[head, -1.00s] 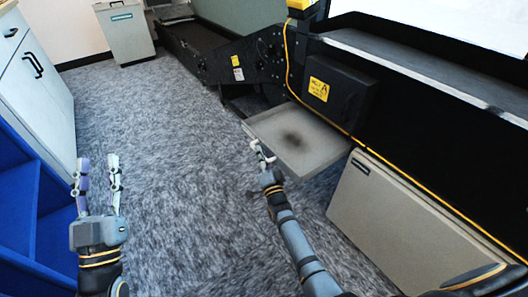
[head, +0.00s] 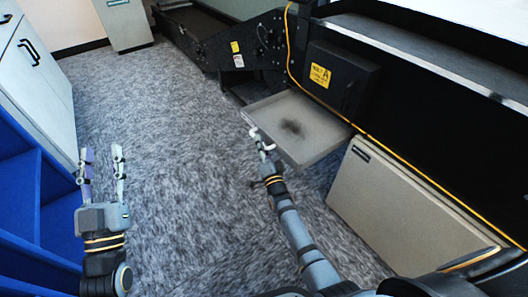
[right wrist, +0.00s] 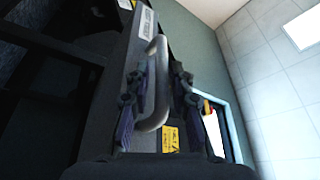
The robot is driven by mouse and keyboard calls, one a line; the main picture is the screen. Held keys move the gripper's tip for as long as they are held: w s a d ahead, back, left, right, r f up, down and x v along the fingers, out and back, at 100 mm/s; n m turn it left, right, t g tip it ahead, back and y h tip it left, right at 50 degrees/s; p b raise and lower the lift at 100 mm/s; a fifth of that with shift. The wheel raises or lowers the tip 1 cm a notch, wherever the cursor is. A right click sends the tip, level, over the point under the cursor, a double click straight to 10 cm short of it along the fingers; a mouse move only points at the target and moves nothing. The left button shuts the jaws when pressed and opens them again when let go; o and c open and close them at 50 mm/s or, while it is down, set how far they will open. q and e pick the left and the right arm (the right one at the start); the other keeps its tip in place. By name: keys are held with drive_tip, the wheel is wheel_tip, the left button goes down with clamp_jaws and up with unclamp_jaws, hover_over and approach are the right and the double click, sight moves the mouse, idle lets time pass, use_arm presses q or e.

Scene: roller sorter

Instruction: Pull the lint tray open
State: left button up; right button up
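The lint tray (head: 318,148) is a shallow grey tray with a dark lint patch on its floor. It sticks out from the black machine below a box with a yellow label. My right gripper (head: 262,141) is at the tray's front edge. In the right wrist view the tray's grey loop handle (right wrist: 156,88) lies between the two fingers of my right gripper (right wrist: 157,92), which close in on both sides of it. My left gripper (head: 102,158) is open and empty, over the floor at the left, away from the tray.
A beige panel (head: 395,215) stands below the machine, right of the tray. Blue shelving (head: 30,200) and a white cabinet (head: 40,90) line the left side. The carpet (head: 170,130) between is clear.

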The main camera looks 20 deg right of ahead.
drive_tip(key=v, duration=1.1)
drive_tip(key=shift+s, duration=0.2)
drive_tip(key=shift+a, duration=0.1)
